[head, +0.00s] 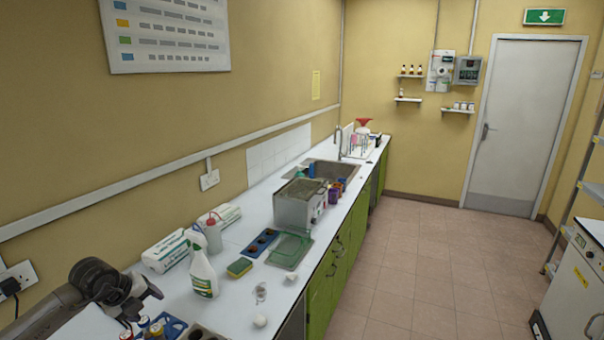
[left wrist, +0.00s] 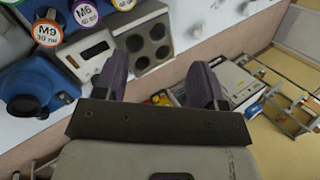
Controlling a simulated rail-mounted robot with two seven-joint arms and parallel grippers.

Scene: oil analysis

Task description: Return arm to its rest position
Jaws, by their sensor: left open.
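My left arm (head: 60,305) comes in low at the left edge of the head view. Its gripper (head: 146,298) is over the near end of the white counter, beside several small capped bottles (head: 143,325). In the left wrist view the two dark fingers of the gripper (left wrist: 157,78) stand apart with nothing between them. Beyond them are bottles with coloured lids, one marked M9 (left wrist: 47,33) and one marked M6 (left wrist: 86,13), and a grey block with round holes (left wrist: 148,42). My right gripper is in neither view.
On the counter stand a spray bottle (head: 203,272), a sponge (head: 239,267), a blue holed rack (head: 260,242) and a metal bath (head: 300,204). A sink (head: 335,172) lies farther back. The tiled floor (head: 420,265) at right is clear.

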